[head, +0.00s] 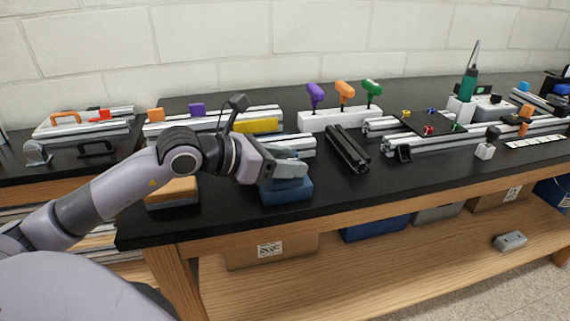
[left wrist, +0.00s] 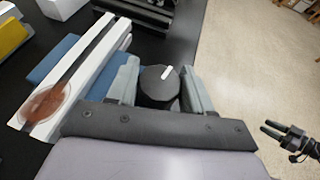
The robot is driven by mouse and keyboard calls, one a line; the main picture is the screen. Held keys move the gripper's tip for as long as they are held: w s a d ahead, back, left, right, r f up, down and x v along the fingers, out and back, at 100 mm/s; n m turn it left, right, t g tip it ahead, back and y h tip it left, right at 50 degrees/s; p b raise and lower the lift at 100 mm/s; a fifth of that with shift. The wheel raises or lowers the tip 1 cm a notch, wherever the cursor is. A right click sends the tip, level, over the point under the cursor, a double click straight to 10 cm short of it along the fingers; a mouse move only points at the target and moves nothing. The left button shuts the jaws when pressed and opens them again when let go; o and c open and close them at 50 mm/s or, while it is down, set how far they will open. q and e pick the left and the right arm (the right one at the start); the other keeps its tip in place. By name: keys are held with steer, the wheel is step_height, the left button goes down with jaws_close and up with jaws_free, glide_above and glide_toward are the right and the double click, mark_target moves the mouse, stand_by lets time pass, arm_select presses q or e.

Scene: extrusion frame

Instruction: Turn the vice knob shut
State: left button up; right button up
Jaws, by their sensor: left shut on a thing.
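The vice (head: 287,192) has a blue body and sits near the front edge of the black table in the head view. Part of its blue body shows in the left wrist view (left wrist: 52,60). The vice knob (left wrist: 156,84) is black and round with a white mark pointing to the upper right. My left gripper (left wrist: 160,88) has one grey finger on each side of the knob and is shut on it. In the head view my left gripper (head: 290,172) hides the knob. A black gripper, apparently my right one (left wrist: 272,129), shows at the right of the left wrist view; its jaw gap is unclear.
A silver bar (left wrist: 95,62) with a reddish-brown disc (left wrist: 45,103) lies beside the knob. A black extrusion (head: 347,148) lies right of the vice. A white rack (head: 340,119) of colored-handled tools stands behind. The tabletop front right of the vice is clear.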

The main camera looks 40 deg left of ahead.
stand_by(0.3)
arm_select(q)
steer(key=o, duration=0.7)
steer(key=shift+s, duration=0.1)
steer(key=shift+b+v, duration=0.5)
steer(key=shift+v, duration=0.7)
steer(key=shift+b+v, duration=0.35)
steer(key=shift+v, duration=1.95)
steer(key=shift+a, duration=0.1)
